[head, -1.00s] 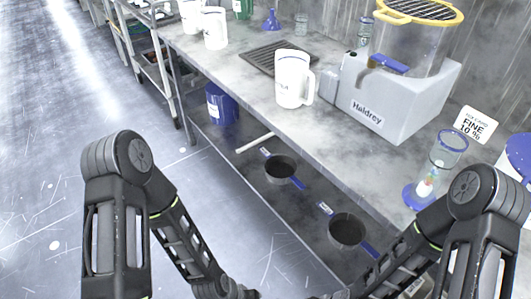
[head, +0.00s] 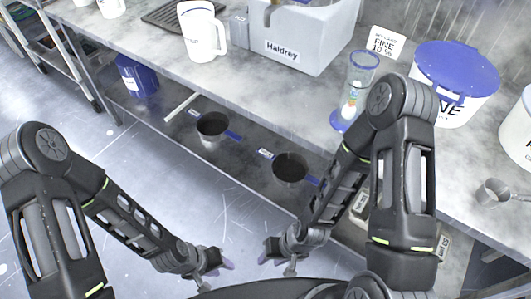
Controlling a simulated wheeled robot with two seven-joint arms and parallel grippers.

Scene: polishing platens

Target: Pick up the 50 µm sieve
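Two round, dark sieve-like vessels sit on the lower shelf in the head view: one (head: 212,126) at the left, and one (head: 290,169) further right. Each has a blue strip beside it and a small label in front. The label print is too small to read, so I cannot tell which is the 50 µm sieve. My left gripper (head: 216,275) and my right gripper (head: 277,266) are low in the picture, in front of the shelf and apart from both vessels. Their small fingertips look spread, with nothing between them.
The upper worktop (head: 265,85) overhangs the lower shelf. On it stand a white jug (head: 203,35), the grey Haldrey machine (head: 300,48), a clear blue-based cylinder (head: 357,85) and a blue-lidded tub (head: 455,82). A blue container (head: 137,76) is on the lower shelf. Small boxes lie behind my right arm.

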